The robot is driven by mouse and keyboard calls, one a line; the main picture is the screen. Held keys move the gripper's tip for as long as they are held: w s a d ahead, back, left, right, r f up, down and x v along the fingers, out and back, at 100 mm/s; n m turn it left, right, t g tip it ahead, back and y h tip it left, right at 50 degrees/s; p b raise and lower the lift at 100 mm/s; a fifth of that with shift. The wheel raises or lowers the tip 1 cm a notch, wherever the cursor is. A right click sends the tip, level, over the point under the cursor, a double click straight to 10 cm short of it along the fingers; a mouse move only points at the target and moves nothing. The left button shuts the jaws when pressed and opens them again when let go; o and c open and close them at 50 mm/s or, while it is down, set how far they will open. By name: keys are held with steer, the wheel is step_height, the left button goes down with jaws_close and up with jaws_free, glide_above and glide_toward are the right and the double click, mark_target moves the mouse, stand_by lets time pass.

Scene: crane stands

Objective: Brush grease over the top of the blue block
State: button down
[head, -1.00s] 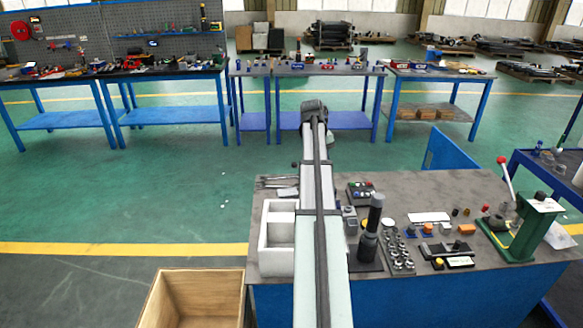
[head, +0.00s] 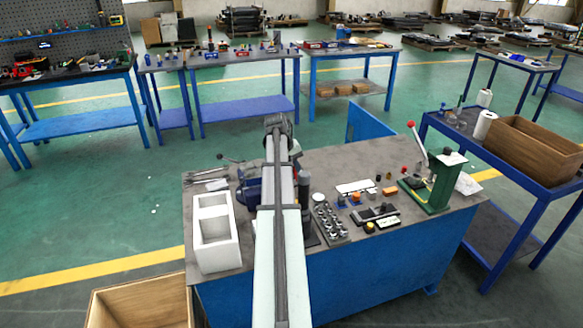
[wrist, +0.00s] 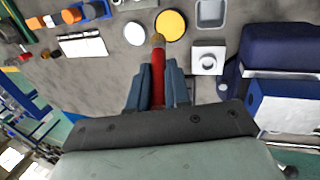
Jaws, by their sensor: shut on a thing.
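My gripper (wrist: 152,88) is shut on a red-handled brush (wrist: 157,70) in the wrist view. Its tan bristle tip overlaps the edge of a round yellow tin or disc (wrist: 172,24); I cannot tell if they touch. A dark blue vise-like body (wrist: 285,50) with a paler blue face (wrist: 285,108) is at the right of the wrist view. I cannot tell whether this includes the blue block. In the head view, a blue vise (head: 250,188) shows beside my arm, which hides part of the bench and the gripper's fingers.
A white block with a round hole (wrist: 207,60) and a grey dish (wrist: 211,13) lie near the brush. The bench also holds a white divided box (head: 218,258), a socket rack (head: 329,221) and a green press (head: 434,185). A wooden crate (head: 110,305) stands at the front left.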

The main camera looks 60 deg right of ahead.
steer(key=shift+f, duration=2.5)
steer(key=shift+f, duration=0.65)
stand_by(0.5)
steer(key=shift+r, duration=0.1)
steer(key=shift+r, duration=3.45)
